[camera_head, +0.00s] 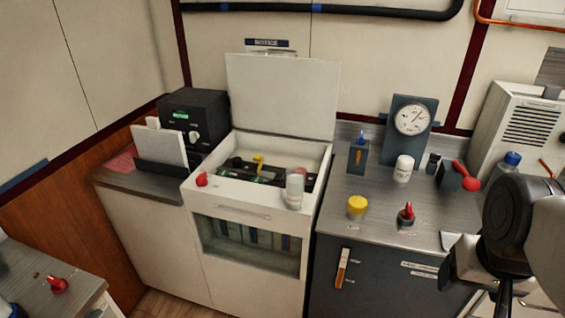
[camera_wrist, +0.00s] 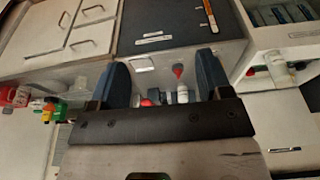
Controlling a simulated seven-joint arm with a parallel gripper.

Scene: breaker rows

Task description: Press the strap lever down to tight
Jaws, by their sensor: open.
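An open white chest (camera_head: 225,200) stands left of centre in the head view, its lid raised. A small yellow lever-like part (camera_head: 258,160) stands up from the dark contents inside it; I cannot tell for sure that it is the strap lever. A red knob (camera_head: 201,179) sits at the chest's front left corner. A red-handled switch (camera_head: 406,213) stands on the right counter. My gripper (camera_head: 492,292) is at the lower right, well apart from the chest. In the wrist view its two dark blue fingers (camera_wrist: 160,82) are spread with nothing clearly held between them.
A clear jar (camera_head: 295,188) is on the chest's right rim. A black box (camera_head: 195,115) and paper holder (camera_head: 160,148) stand left.

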